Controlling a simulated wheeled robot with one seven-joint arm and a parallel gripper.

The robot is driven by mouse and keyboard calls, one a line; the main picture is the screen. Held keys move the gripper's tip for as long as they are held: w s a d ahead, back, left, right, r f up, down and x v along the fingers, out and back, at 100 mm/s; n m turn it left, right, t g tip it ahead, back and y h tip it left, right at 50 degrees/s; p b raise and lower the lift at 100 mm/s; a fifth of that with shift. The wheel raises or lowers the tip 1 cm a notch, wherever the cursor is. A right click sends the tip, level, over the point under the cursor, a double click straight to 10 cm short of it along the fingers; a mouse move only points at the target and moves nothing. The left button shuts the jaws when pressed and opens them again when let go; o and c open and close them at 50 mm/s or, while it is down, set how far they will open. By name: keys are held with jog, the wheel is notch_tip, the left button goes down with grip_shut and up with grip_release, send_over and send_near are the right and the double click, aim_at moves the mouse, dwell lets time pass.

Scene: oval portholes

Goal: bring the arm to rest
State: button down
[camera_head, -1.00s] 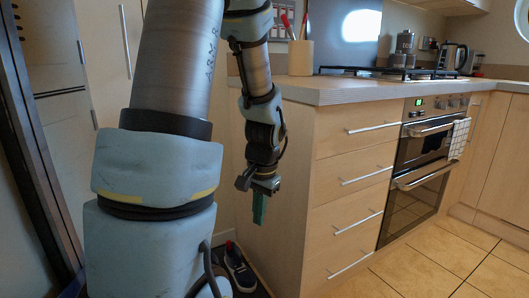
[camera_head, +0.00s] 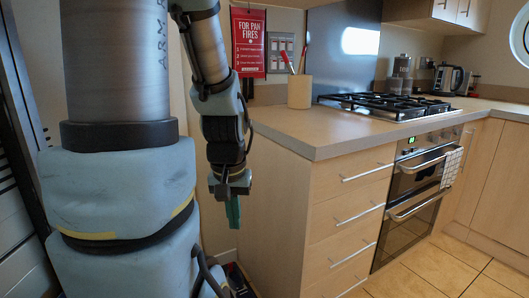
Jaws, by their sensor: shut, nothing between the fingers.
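My gripper (camera_head: 233,212) hangs at the lower end of my arm in the head view, pointing down. Its green fingers are together, with nothing between them. It is beside the left end panel of the kitchen counter, below the height of the worktop. I cannot tell how wide the space between the gripper and the panel is.
A drawer unit (camera_head: 345,205) and an oven (camera_head: 412,195) are below. A shoe (camera_head: 238,280) is partly visible on the floor. Tiled floor (camera_head: 430,268) lies clear at right.

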notch_tip(320, 180, up, 14)
jog(key=p, duration=1.2)
jog(key=shift+r, duration=0.2)
